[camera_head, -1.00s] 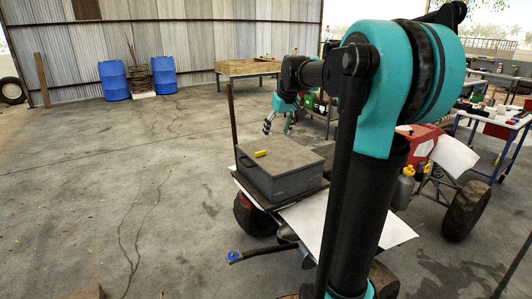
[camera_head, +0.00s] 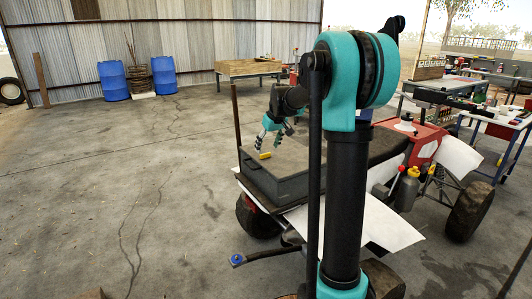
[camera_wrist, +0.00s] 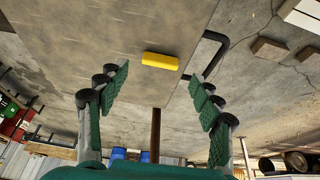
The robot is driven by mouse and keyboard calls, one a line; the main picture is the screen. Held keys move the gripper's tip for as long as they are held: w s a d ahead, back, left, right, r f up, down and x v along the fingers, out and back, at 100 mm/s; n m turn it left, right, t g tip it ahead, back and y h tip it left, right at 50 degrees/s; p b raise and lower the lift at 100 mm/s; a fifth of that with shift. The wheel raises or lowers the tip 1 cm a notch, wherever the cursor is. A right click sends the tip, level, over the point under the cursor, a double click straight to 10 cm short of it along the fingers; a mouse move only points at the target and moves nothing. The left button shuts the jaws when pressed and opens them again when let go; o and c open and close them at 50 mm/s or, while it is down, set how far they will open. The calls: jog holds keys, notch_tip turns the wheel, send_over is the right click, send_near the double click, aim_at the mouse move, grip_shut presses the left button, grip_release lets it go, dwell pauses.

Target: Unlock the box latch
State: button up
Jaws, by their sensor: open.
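The grey box (camera_head: 288,188) has a flat lid and stands on the back of a vehicle. A small yellow piece (camera_head: 265,155), perhaps the latch, lies at the lid's left edge. It also shows in the wrist view (camera_wrist: 160,60), ahead of my fingers. A dark bent handle (camera_wrist: 210,52) is on the box's side, right of the yellow piece. My gripper (camera_head: 269,143) is open and empty, pointing down just above the lid near the yellow piece. In the wrist view my gripper (camera_wrist: 160,78) has its green-padded fingers spread either side of the yellow piece, apparently without touching it.
A thin upright post (camera_head: 235,118) stands at the vehicle's corner, behind the box. The red vehicle body (camera_head: 425,138) and a cluttered workbench (camera_head: 505,118) are at right. Blue barrels (camera_head: 112,81) stand far back. The floor at left is clear.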

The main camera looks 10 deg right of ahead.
aim_at(266, 159)
jog(key=shift+x, duration=1.95)
jog(key=shift+c, duration=0.4)
jog(key=c, duration=1.1)
